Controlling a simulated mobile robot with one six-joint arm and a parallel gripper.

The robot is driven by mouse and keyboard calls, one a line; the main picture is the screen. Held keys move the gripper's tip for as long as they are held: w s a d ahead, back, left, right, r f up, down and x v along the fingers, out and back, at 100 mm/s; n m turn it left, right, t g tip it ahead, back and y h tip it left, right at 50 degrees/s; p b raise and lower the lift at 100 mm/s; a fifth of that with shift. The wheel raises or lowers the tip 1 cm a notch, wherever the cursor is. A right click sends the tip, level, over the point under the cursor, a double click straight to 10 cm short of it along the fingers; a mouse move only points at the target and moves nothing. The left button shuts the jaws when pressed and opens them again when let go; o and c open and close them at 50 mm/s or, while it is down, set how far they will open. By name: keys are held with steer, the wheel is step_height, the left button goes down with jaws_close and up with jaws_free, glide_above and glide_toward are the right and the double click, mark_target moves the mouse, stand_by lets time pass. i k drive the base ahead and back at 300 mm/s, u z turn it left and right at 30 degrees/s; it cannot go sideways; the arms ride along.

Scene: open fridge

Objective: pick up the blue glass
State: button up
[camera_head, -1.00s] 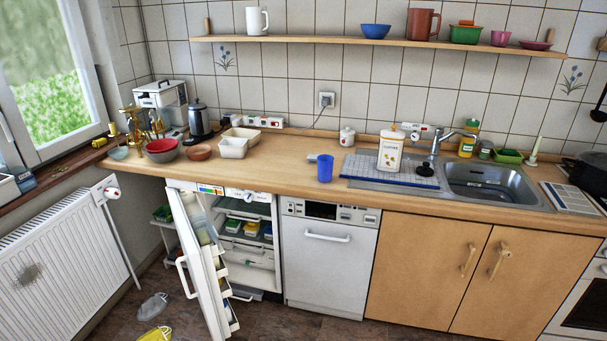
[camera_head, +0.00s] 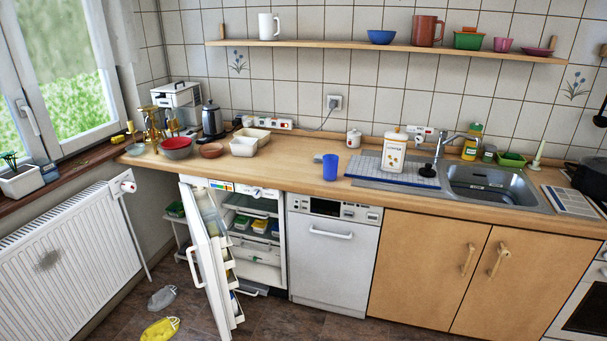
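The blue glass (camera_head: 330,167) stands upright on the wooden countertop (camera_head: 285,172), near its front edge and above the dishwasher. It is left of the sink's drainboard, with a small gap between them. Nothing covers it in the head view. My gripper and arm are not in view.
The fridge door (camera_head: 208,262) stands open into the floor space at the left. A white coffee canister (camera_head: 394,153) stands on the drainboard, right of the glass. White bowls (camera_head: 245,146) are to its left. A shelf (camera_head: 400,46) with cups hangs above. Slippers (camera_head: 160,329) lie on the floor.

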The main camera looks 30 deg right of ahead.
mark_target(331, 162)
steer(key=u, duration=0.15)
steer(key=i, duration=1)
steer(key=u, duration=0.1)
steer(key=k, duration=0.95)
steer(key=z, duration=0.15)
steer(key=i, duration=0.7)
steer(key=u, duration=0.05)
